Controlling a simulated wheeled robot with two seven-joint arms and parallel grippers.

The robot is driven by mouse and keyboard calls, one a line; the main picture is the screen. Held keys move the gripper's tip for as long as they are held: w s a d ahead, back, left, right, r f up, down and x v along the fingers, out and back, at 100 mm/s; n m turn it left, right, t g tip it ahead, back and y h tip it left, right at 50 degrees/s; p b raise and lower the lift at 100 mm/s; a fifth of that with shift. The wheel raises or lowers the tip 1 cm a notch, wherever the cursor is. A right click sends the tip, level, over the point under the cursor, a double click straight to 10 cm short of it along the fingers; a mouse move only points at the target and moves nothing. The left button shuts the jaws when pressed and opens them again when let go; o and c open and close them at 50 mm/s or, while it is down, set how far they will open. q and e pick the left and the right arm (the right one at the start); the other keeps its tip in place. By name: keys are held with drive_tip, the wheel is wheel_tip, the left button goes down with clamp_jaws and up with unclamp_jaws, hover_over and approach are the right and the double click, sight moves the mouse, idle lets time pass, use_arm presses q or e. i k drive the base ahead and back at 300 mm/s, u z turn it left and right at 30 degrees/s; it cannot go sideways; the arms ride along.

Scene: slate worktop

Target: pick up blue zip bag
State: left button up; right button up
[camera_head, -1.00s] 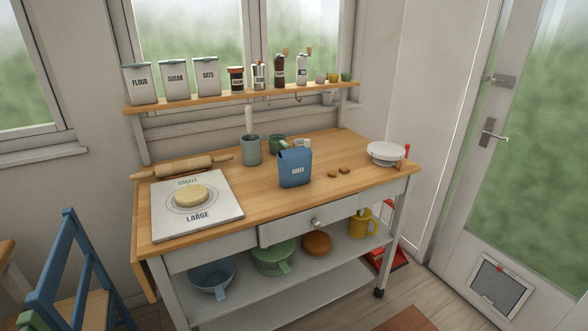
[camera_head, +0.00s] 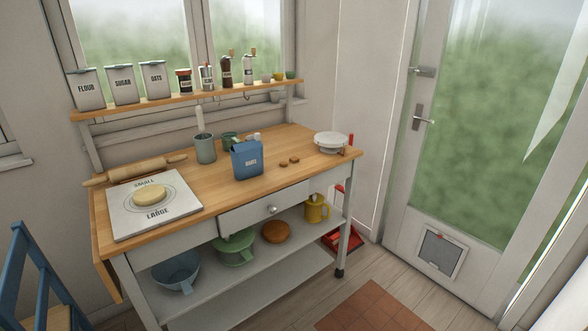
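A blue bag-like container (camera_head: 247,160) with a small label stands upright on the wooden top of the worktable (camera_head: 215,187). It is the only blue bag-like thing I see, and I cannot make out a zip on it. It stands right of the grey-green utensil pot (camera_head: 204,149). Neither of my grippers is in view.
A white board with dough (camera_head: 149,194) and a rolling pin (camera_head: 137,169) lie left of the bag. Small brown biscuits (camera_head: 289,162) and a white scale-like dish (camera_head: 331,142) are to its right. A shelf (camera_head: 190,98) with canisters runs behind. Floor in front is clear.

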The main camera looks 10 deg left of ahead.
sight(247, 157)
drive_tip(key=u, duration=0.15)
drive_tip(key=k, duration=0.15)
drive_tip(key=z, duration=1)
drive_tip(key=i, duration=1.15)
drive_tip(key=u, duration=0.6)
drive_tip(key=i, duration=0.75)
drive_tip(key=u, duration=0.8)
